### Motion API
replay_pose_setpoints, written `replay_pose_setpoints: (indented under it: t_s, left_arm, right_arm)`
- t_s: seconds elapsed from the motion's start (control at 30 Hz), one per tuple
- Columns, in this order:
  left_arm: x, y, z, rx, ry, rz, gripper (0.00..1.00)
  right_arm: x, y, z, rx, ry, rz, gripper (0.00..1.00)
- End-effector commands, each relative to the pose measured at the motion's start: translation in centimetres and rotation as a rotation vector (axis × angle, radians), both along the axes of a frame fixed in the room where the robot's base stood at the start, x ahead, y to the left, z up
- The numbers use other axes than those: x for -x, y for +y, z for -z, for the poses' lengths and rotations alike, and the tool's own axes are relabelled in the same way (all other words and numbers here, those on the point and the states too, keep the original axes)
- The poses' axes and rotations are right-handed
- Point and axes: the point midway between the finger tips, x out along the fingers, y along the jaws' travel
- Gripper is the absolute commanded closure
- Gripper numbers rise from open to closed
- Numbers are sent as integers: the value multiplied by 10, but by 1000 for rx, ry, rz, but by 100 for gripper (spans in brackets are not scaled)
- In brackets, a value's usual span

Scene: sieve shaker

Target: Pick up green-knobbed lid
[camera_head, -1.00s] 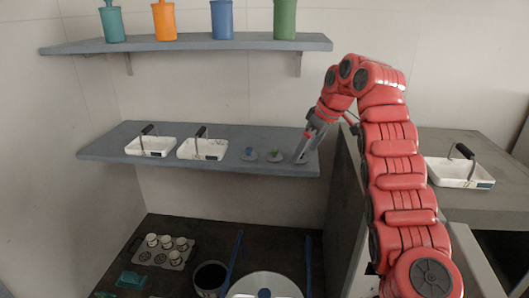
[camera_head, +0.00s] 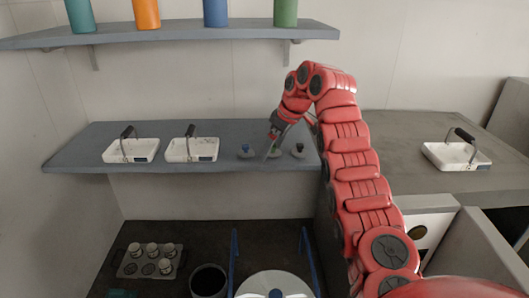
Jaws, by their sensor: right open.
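The green-knobbed lid (camera_head: 275,153) lies on the lower shelf, in the middle of a row of three small grey lids. My right gripper (camera_head: 268,156) is open and reaches down from above right, with its fingers at this lid. The fingers hide most of the lid and its green knob, and I cannot tell whether they touch it. My left gripper is not in view.
A blue-knobbed lid (camera_head: 246,152) and a dark-knobbed lid (camera_head: 298,151) lie close on either side. Two white baskets (camera_head: 191,149) stand left on the lower shelf (camera_head: 75,150). The upper shelf (camera_head: 185,38) with several bottles hangs above. A third white basket (camera_head: 455,156) stands on the right counter.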

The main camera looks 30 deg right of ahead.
Motion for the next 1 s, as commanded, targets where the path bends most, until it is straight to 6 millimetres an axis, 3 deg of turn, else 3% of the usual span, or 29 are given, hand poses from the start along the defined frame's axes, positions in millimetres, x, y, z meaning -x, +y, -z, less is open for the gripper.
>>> replay_pose_setpoints:
  t_s: [0.07,0.53,1.0]
  left_arm:
    - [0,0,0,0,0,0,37]
    - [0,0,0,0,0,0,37]
    - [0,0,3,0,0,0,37]
  right_arm:
    - [1,-1,0,0,0,3,7]
    - [0,-1,0,-1,0,2,89]
    - [0,5,-9,0,-2,4,90]
